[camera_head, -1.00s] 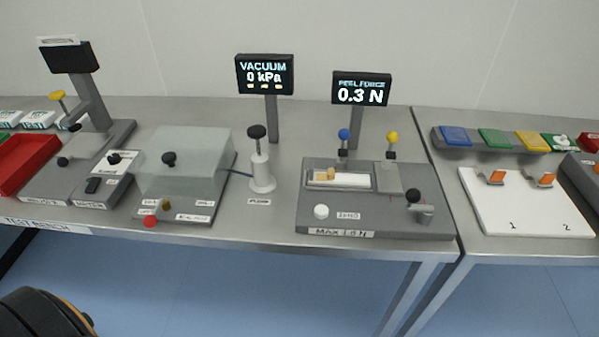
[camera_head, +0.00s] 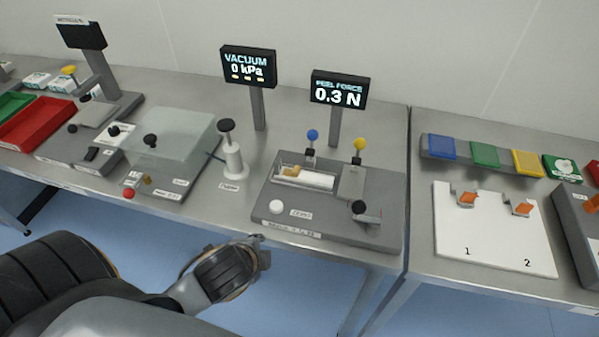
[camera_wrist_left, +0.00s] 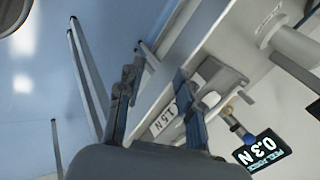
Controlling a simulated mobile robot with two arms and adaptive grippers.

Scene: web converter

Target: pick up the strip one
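A pale strip (camera_head: 305,179) with a small tan piece (camera_head: 291,170) at its left end lies in the slot of the grey peel tester (camera_head: 385,215); I cannot read a number on it. A white board (camera_head: 480,235) marked 1 and 2 carries two orange clips; I cannot make out a strip on it. In the left wrist view my left gripper (camera_wrist_left: 157,72) has its two fingers apart, with nothing between them, near the bench's front edge and the tester's label (camera_wrist_left: 163,118). My right gripper is out of view.
The peel force display (camera_head: 339,92) reads 0.3 N and stands behind the tester. Blue and yellow knobs rise from the tester. Left of it are a white vacuum post (camera_head: 233,155) and a clear-covered box (camera_head: 170,145). Coloured pads (camera_head: 485,154) lie behind the board.

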